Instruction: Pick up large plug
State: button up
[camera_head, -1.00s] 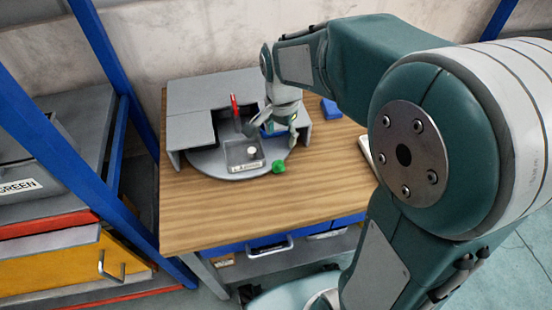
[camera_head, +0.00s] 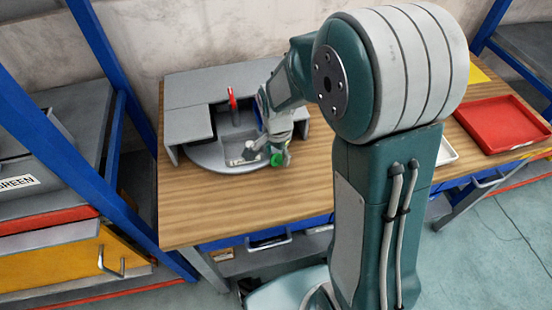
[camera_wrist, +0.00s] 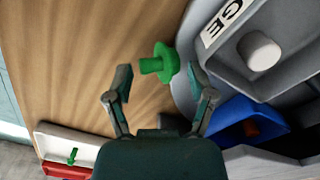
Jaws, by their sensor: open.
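A green plug (camera_wrist: 158,63) with a wider flange at one end lies on the wooden table (camera_wrist: 80,60), beside the edge of the round grey base. It also shows in the head view (camera_head: 276,160), partly behind my gripper. My gripper (camera_wrist: 160,76) is open. In the wrist view its two fingertips stand on either side of the plug, apart from it. A white cylinder (camera_wrist: 259,51) sits in a grey tray (camera_wrist: 222,62) whose label ends in "GE". Which of these is the large plug is not marked on them.
A red upright part (camera_head: 231,98) stands by the grey fixture (camera_head: 190,125). A blue bin (camera_wrist: 232,112) is close right of my gripper in the wrist view. A white tray with a small green piece (camera_wrist: 72,155) is lower left. A red tray (camera_head: 500,123) lies far right.

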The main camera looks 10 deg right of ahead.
aim_at(277, 159)
jog(key=shift+f, duration=0.15)
jog(key=shift+c, duration=0.3)
jog(key=c, duration=0.6)
jog(key=shift+r, duration=0.6)
notch_tip(277, 159, up, 2)
jog(key=shift+s+r, duration=0.1)
jog(key=shift+r, duration=0.15)
jog(key=s+r, duration=0.4)
jog(key=r, duration=0.1)
jog(key=shift+s+d+r, duration=0.15)
jog(key=shift+s+r, duration=0.1)
jog(key=shift+s, duration=0.1)
jog(key=s+r, duration=0.4)
jog(key=s, duration=0.5)
jog(key=shift+d, duration=0.3)
